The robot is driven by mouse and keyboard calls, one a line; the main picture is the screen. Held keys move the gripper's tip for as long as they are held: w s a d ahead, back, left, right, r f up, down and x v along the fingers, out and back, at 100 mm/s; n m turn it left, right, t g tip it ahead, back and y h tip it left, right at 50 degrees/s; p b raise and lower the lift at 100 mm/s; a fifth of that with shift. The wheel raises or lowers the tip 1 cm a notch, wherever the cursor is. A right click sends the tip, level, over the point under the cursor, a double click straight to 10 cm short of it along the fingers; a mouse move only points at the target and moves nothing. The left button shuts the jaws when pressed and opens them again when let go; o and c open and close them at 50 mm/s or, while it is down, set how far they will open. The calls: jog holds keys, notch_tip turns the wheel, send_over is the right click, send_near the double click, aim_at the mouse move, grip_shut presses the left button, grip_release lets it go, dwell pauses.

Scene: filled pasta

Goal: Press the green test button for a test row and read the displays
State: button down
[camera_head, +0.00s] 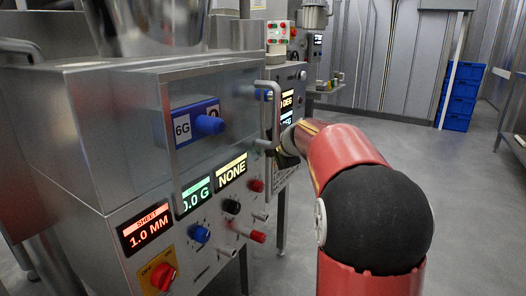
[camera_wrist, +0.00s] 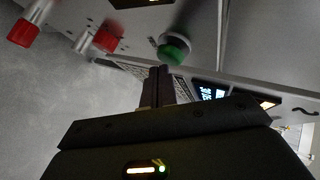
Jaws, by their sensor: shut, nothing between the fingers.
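The green button (camera_wrist: 174,50) shows in the wrist view on the machine's metal panel, with a pale collar beside it. My gripper (camera_wrist: 158,72) is shut and empty, its fingertips just below the button in the picture; I cannot tell whether they touch it. In the head view my red arm hides most of the gripper and the button is not visible. The machine front has a red display (camera_head: 146,228) reading SHEET 1.0 MM, a green display (camera_head: 194,195) showing "0.0 G" partly cut off, and a yellow display (camera_head: 231,172) reading NONE.
A metal handle (camera_head: 271,115) stands out from the machine near my arm. Blue knobs (camera_head: 200,234), a black knob (camera_head: 231,207) and a red switch (camera_head: 162,276) project from the front. Blue crates (camera_head: 460,95) are stacked at the back right. The floor between is clear.

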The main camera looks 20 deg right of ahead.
jog(key=shift+w+a, duration=0.25)
jog(key=shift+w, duration=0.05)
dwell(0.8)
dwell(0.3)
jog(key=shift+s+d+b, duration=0.35)
jog(key=shift+s+d, duration=0.15)
jog(key=shift+s, duration=0.15)
jog(key=s+d+b, duration=0.1)
jog(key=s, duration=0.1)
jog(key=s+d+b, duration=0.1)
jog(key=s+d, duration=0.1)
jog(key=shift+b, duration=0.35)
jog(key=shift+s, duration=0.1)
dwell(0.5)
